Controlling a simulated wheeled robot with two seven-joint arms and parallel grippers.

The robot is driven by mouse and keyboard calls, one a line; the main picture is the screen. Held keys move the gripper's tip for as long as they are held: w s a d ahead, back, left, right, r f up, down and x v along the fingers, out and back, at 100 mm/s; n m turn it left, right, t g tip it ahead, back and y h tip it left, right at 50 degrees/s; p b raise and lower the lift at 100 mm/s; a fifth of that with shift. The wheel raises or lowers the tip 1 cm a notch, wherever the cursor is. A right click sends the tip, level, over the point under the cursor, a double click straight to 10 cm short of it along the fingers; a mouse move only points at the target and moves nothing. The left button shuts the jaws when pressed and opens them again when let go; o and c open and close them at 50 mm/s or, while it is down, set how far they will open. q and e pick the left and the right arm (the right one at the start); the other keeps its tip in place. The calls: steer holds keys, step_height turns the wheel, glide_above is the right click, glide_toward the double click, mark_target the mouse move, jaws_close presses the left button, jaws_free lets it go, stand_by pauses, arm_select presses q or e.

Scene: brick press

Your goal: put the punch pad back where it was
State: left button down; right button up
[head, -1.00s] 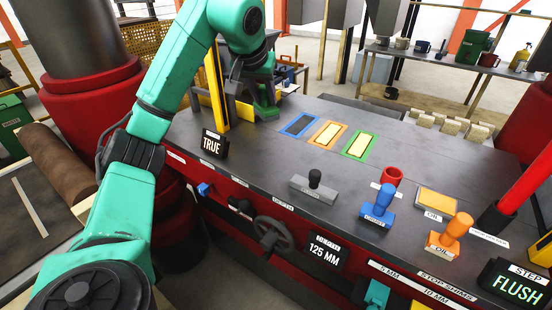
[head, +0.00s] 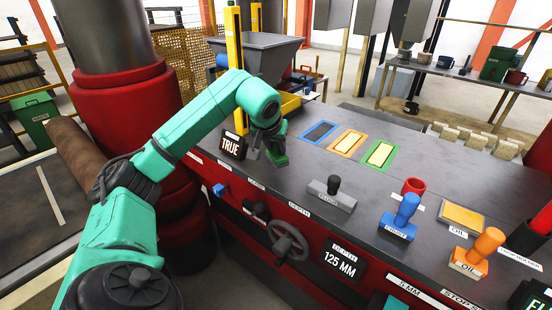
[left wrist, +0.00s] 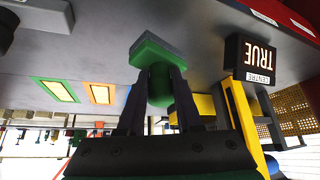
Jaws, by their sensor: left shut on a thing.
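My left gripper (head: 264,151) is shut on a green-knobbed pad (head: 278,159), a flat green and grey block. In the left wrist view, its knob sits between the fingers (left wrist: 157,98) and its flat face (left wrist: 152,52) points away from the gripper. I read no label on it, so I cannot confirm that it is the punch pad. It is low over or on the bench top, beside the TRUE display (head: 232,145); contact is unclear. A grey block with a black knob (head: 332,194) stands on the bench, its label too small to read surely. My right gripper is not in view.
On the bench are blue (head: 319,131), orange (head: 347,142) and green (head: 380,154) framed rectangles. A yellow post (head: 233,63) rises behind my gripper.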

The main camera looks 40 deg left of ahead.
mark_target(276, 156)
arm_select(q)
step_height(276, 156, down, 3)
steer(key=shift+d+f, duration=0.1)
steer(key=shift+f, duration=0.3)
steer(key=c, duration=0.6)
jaws_free()
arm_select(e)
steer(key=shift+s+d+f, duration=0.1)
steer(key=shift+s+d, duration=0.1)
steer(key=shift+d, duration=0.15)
arm_select(q)
steer(key=shift+r, duration=0.25)
steer(key=v, duration=1.1)
steer(key=shift+s+d+r, duration=0.1)
steer(key=shift+s+r, duration=0.15)
steer(key=shift+r, duration=0.1)
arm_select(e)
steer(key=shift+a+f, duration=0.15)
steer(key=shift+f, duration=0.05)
